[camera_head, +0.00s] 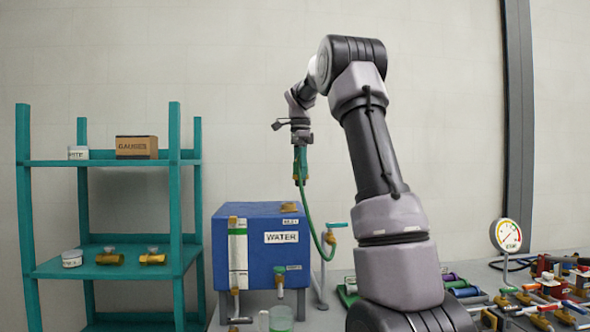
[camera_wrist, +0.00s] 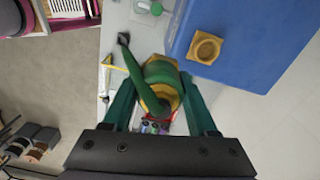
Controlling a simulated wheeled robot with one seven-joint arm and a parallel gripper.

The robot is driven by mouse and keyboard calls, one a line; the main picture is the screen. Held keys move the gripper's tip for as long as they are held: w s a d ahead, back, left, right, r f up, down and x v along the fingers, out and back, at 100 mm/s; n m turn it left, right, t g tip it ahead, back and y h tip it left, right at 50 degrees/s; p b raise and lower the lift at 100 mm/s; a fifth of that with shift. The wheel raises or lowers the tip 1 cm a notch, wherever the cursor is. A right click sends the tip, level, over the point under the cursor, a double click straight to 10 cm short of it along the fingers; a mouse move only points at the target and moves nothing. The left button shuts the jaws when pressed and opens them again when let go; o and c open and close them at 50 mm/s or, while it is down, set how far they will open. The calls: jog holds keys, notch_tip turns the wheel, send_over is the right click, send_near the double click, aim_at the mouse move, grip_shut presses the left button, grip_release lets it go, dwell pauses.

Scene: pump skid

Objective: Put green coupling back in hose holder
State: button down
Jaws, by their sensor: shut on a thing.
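The coupling is small and partly covered by the fingers in the head view. A green hose (camera_head: 311,222) hangs from it and curves down to a stand with a teal-handled valve (camera_head: 337,226) right of the tank. I cannot clearly identify the hose holder in either view.
The blue tank (camera_head: 254,262) has a brass ring port (camera_wrist: 205,47) on top. A teal shelf (camera_head: 100,162) stands left with brass valves and jars. A clear jug (camera_head: 277,318) stands in front of the tank. A gauge (camera_head: 506,236) and crowded fittings lie right. Air around my gripper is clear.

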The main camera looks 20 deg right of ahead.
jog(key=s+f, duration=0.2)
jog(key=s, duration=1)
jog(key=s+d+f, duration=0.2)
jog(key=f, duration=1)
jog(key=s+d+f, duration=0.1)
jog(key=s+f, duration=0.1)
jog(key=f, duration=1.1)
jog(key=s+d+f, duration=0.2)
jog(key=f, duration=1)
jog(key=shift+s+d+f, duration=0.2)
jog(key=shift+d+f, duration=0.1)
jog(key=shift+d, duration=0.05)
